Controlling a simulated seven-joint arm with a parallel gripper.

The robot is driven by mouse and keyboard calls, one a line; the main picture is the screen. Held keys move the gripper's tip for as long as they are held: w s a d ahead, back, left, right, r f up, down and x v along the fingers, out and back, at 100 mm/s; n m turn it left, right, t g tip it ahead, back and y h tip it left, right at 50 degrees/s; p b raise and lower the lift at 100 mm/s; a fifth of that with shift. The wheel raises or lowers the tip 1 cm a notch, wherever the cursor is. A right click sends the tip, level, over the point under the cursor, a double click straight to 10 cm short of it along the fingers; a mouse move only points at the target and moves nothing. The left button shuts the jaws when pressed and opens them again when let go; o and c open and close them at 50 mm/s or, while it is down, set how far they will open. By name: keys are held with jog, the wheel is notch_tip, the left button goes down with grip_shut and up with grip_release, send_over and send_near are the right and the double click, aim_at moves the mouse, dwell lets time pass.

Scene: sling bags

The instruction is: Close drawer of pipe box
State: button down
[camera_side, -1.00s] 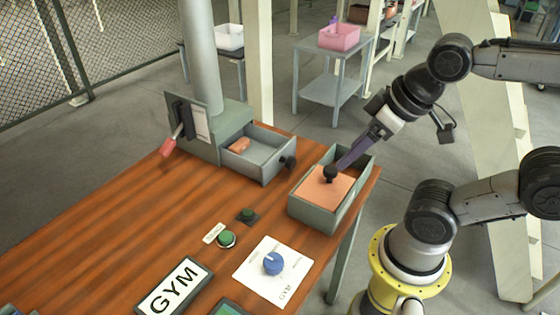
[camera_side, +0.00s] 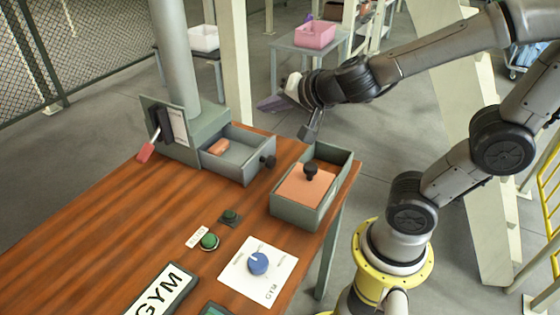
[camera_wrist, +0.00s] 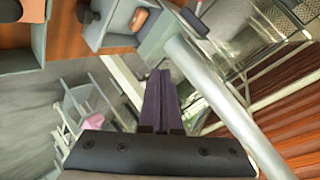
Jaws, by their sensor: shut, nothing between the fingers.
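The pipe box (camera_side: 205,132) is a grey-green box at the foot of a grey pipe (camera_side: 175,60). Its drawer (camera_side: 236,160) is pulled out toward the right, with a black knob (camera_side: 268,161) on its front and an orange-brown object (camera_side: 219,146) inside. The drawer also shows at the top of the wrist view (camera_wrist: 97,33). My gripper (camera_side: 268,104) is shut and empty, raised in the air behind and above the drawer, touching nothing. In the wrist view its purple fingers (camera_wrist: 160,95) lie together.
A separate grey box (camera_side: 325,212) with an orange lid and black knob (camera_side: 310,169) stands right of the drawer. A red-handled lever (camera_side: 146,152) is on the pipe box's left side. Buttons, a blue dial (camera_side: 258,263) and a GYM sign lie in front.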

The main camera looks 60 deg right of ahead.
jog(key=s+f+m+g, duration=0.1)
jog(key=f+g, duration=0.1)
jog(key=f, duration=0.1)
jog(key=s+d+f+m+g+h, duration=0.1)
jog(key=f, duration=0.3)
jog(key=s+d+f+m+g+h, duration=0.1)
jog(key=s+f+m+g, duration=0.1)
jog(key=f, duration=0.1)
jog(key=shift+d+f+g, duration=0.15)
jog(key=shift+f+g, duration=0.15)
jog(key=shift+f, duration=0.45)
jog(key=shift+x, duration=4.9)
jog(key=shift+w, duration=0.1)
send_over(233, 161)
jog(key=shift+d, duration=0.1)
